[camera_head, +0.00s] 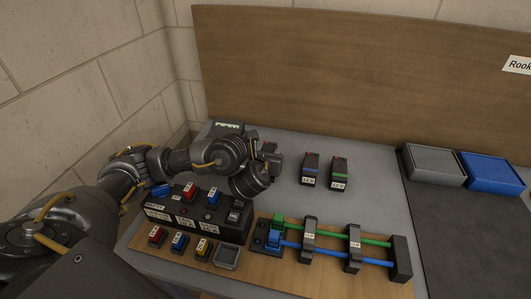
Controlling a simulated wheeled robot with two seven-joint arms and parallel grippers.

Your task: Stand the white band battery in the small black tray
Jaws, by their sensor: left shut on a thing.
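My left gripper (270,155) is at the left end of the battery row, shut on a dark block. The block is mostly hidden by the gripper. It lines up with the other batteries, so I take it for the white band battery, though its band cannot be made out. A blue band battery (310,170) and a green band battery (339,173) stand upright to its right, apart from the gripper. The small black tray (228,257) is a shallow square tray, empty, near the front of the wooden board. My right gripper is not in view.
A black box (190,222) with red and blue switches lies below my left arm. Colored blocks sit left of the tray. Green and blue tubes (330,247) run through clips on the board (290,277). Grey (433,165) and blue (490,172) bins stand at right.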

